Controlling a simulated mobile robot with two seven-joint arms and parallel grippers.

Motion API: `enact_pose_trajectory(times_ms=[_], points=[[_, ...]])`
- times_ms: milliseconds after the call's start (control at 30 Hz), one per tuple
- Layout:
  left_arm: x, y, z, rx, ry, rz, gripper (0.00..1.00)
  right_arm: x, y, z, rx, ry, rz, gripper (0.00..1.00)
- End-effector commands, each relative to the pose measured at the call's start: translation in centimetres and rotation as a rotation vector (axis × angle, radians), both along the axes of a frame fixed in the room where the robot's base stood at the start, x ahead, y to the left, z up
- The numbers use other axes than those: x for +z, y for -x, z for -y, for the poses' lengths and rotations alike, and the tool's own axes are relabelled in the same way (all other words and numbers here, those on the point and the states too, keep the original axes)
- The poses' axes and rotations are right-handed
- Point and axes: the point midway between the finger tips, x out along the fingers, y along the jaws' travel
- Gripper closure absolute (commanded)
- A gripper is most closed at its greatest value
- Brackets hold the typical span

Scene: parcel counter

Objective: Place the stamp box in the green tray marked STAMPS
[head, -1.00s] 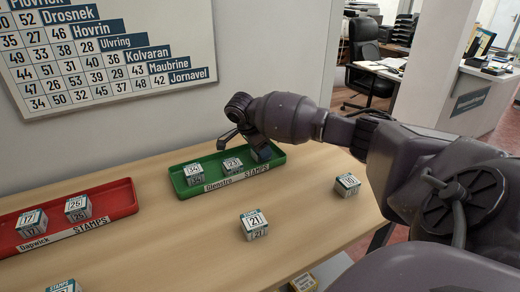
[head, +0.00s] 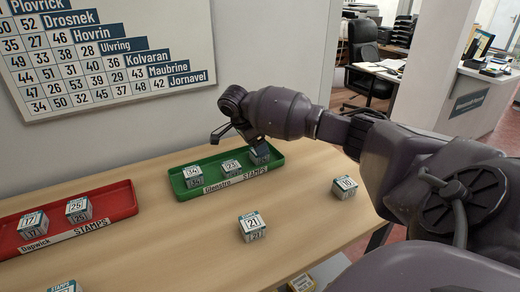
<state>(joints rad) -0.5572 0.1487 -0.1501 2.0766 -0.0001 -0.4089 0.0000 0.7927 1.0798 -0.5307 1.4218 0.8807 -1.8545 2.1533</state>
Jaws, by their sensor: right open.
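The green tray (head: 183,189) marked STAMPS and Glenstro stands on the counter against the wall. In it are stamp boxes numbered 34 (head: 193,176) and 23 (head: 231,168), and a third box (head: 259,155) at its right end, partly hidden by my gripper. My right gripper (head: 228,137) is open above the tray, over the boxes, and its fingers appear clear of them. A stamp box numbered 21 (head: 252,227) and one numbered 10 (head: 344,187) stand on the bare counter. My left gripper is out of view.
A red tray (head: 125,199) marked STAMPS and Dapwick, with boxes 17 (head: 33,224) and 25 (head: 78,209), stands at the left. Another box (head: 66,287) is cut off at the lower left. The wooden counter (head: 170,240) between is clear. A number chart (head: 110,55) hangs behind.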

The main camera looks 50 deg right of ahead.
Motion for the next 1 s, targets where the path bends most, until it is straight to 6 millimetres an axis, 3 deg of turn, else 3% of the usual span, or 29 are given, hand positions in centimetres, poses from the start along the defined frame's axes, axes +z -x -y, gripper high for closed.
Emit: enact_pose_trajectory(times_ms=[33, 100, 400, 600, 1000], points=[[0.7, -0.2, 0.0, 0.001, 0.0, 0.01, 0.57, 1.6, -0.2, -0.5, 0.002, -0.002, 0.008, 0.24], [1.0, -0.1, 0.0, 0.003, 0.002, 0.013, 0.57, 2.9, -0.3, -1.0, 0.0, -0.002, 0.007, 0.24], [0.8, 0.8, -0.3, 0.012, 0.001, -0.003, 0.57, 7.1, -0.9, -2.7, 0.0, -0.001, 0.004, 0.24], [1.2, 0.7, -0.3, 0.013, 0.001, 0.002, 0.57, 8.1, -1.0, -3.2, 0.0, -0.001, 0.0, 0.24], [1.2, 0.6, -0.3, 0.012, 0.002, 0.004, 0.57, 8.1, -1.0, -3.2, 0.0, 0.0, -0.001, 0.24]])
